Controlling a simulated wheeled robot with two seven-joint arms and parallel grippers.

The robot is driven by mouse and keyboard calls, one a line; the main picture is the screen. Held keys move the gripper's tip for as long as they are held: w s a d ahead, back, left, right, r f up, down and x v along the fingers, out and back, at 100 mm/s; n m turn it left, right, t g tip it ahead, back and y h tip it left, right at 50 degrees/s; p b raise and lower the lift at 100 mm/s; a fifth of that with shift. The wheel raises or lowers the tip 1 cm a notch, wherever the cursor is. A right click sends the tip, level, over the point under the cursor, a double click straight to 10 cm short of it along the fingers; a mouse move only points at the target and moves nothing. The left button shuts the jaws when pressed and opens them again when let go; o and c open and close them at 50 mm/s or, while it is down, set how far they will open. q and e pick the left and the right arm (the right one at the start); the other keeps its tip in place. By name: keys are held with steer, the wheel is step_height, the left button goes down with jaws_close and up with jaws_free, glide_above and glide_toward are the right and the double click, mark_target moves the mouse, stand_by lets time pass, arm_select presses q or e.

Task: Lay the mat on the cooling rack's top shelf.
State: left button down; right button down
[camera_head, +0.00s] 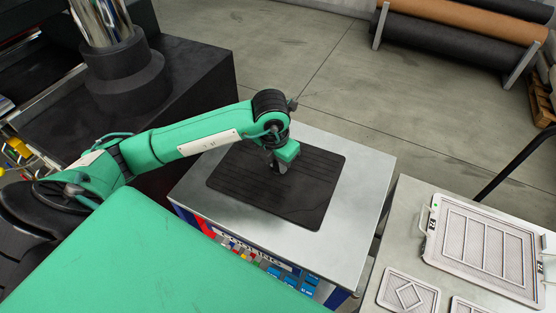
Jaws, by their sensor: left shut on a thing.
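A dark, ribbed rectangular mat (310,204) appears flat over the metal top of a cabinet (358,200). I cannot tell whether it rests on that top or hangs just above it. My left gripper (278,168) points down at the mat's upper middle. It is shut on the mat, though the grip point itself is small and partly dark. I do not see my right gripper. No cooling rack can be made out for certain.
At the right, a metal table (403,230) carries a framed, handled tray (485,245) and patterned plates (408,292). Large rolls (450,40) lie on a stand at the back. A black block (185,85) stands left. Floor between is clear.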

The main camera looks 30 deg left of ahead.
mark_target(275, 172)
arm_select(q)
steer(key=shift+f, duration=0.15)
steer(key=c, duration=1.3)
jaws_free()
steer(key=shift+r, duration=0.25)
step_height(275, 172, up, 12)
steer(key=s+b, duration=0.1)
steer(key=b, duration=0.3)
steer(key=shift+s, duration=0.2)
